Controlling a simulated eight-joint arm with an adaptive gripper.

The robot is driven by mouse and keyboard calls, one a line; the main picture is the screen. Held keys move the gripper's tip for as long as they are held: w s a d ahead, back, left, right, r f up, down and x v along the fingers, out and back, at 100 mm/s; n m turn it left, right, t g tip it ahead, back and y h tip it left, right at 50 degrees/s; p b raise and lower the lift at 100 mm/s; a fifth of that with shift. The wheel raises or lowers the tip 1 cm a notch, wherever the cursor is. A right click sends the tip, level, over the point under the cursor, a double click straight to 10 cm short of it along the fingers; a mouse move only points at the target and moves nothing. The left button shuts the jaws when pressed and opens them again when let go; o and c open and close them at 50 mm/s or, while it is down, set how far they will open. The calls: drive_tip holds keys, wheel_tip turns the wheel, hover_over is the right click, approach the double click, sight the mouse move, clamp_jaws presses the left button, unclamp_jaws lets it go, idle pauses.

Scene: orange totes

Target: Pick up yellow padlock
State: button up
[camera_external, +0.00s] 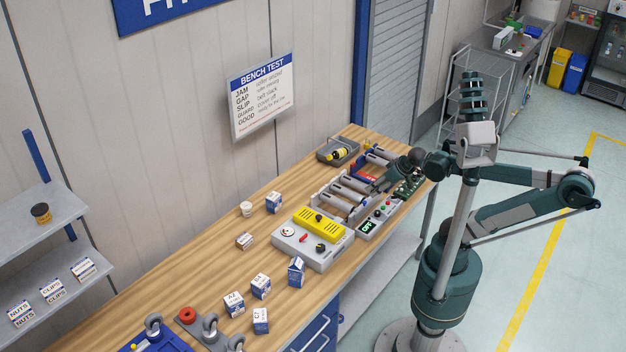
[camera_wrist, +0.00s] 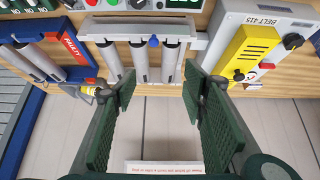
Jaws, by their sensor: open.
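My gripper (camera_external: 385,182) is over the roller conveyor section at the far end of the bench. In the wrist view my gripper (camera_wrist: 160,88) is open, with nothing between its fingers. A small yellow and black item (camera_external: 339,154) lies in a grey tray (camera_external: 326,157) at the far back of the bench, beyond my gripper. It is too small to tell surely whether it is the padlock. A small yellow item (camera_wrist: 88,90) also shows in the wrist view, left of the left finger and partly hidden; I cannot tell its shape.
A roller conveyor (camera_external: 345,195) lies below my gripper. A grey control unit (camera_external: 295,245) with a yellow cover (camera_external: 320,225) stands nearer along the bench. Several small boxes and a white cup (camera_external: 246,208) stand about. Bare wood (camera_external: 175,275) is free along the wall side.

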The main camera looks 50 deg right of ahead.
drive_tip(key=w+d+r+n+g+p, duration=0.1)
drive_tip(key=w+d+r+n, duration=0.25)
drive_tip(key=w, duration=0.35)
drive_tip(key=w+d+r+n+g+p, duration=0.1)
drive_tip(key=w+d+r+n, duration=0.1)
drive_tip(key=w+d+r, duration=0.4)
drive_tip(key=n+g+p, duration=0.5)
drive_tip(key=n+p, duration=0.1)
drive_tip(key=n, duration=0.7)
hover_over(367, 144)
drive_tip(key=f, duration=1.6)
drive_tip(key=a+f, duration=0.1)
drive_tip(key=f, duration=0.6)
drive_tip(key=shift+s+f, duration=0.1)
drive_tip(key=shift+f, duration=0.3)
drive_tip(key=shift+d+f+n, duration=0.25)
drive_tip(key=shift+d+f, duration=0.2)
drive_tip(key=shift+f, duration=0.1)
